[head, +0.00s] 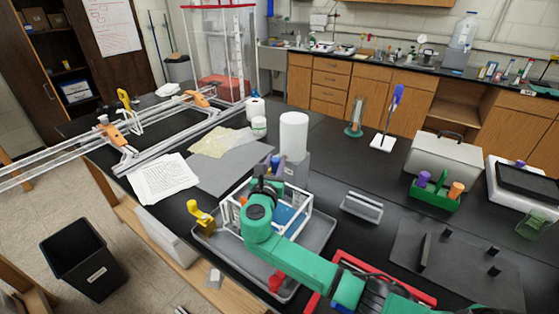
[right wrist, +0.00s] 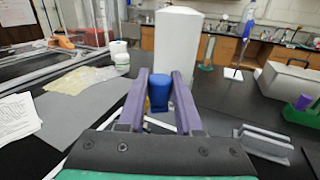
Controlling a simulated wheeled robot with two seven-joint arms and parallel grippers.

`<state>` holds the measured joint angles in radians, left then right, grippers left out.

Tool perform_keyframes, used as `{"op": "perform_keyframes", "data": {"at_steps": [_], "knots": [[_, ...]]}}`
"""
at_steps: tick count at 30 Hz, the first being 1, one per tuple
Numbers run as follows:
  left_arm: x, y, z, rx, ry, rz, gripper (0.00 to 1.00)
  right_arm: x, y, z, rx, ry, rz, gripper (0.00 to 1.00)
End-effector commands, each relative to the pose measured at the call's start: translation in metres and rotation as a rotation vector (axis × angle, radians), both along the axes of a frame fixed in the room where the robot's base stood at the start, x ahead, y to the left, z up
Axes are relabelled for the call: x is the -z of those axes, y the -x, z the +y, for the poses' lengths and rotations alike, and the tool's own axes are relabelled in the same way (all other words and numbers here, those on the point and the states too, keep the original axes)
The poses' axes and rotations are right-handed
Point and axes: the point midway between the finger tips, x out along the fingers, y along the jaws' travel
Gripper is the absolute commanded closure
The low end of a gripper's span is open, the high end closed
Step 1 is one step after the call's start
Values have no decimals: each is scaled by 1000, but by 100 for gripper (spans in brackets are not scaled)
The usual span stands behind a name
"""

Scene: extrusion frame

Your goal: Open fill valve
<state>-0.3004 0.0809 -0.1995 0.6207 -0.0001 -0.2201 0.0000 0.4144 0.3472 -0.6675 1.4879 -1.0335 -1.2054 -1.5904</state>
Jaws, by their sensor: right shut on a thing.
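In the right wrist view a blue knob (right wrist: 159,88) sits between the two purple fingers of my right gripper (right wrist: 159,100), which is shut on it. The knob is in front of a tall white cylinder (right wrist: 178,45). In the head view my right gripper (head: 268,172) is over the back of a white-edged frame (head: 308,212) in a grey tray (head: 318,243), just in front of the cylinder (head: 294,136). My green arm hides part of the frame. A yellow valve-like part (head: 201,216) and a red knob (head: 276,282) are also at the tray. Which part is the fill valve is not labelled.
Papers (head: 163,178) and a grey sheet (head: 226,168) lie left of the tray. A metal block (head: 362,207), a dark plate (head: 455,262) and a green caddy (head: 434,192) stand to the right. A black bin (head: 85,262) is on the floor.

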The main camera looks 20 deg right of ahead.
Motion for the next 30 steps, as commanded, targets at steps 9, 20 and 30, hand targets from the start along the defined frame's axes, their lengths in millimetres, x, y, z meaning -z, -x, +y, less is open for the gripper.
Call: {"op": "perform_keyframes", "data": {"at_steps": [9,20,30], "knots": [[3,0,0,1,1,0,50,0,-3,5,107,-1,-1,100],[3,0,-1,1,1,0,50,0,-4,5,123,-1,0,100],[4,0,-1,0,1,0,50,0,-4,5,123,0,0,36]]}}
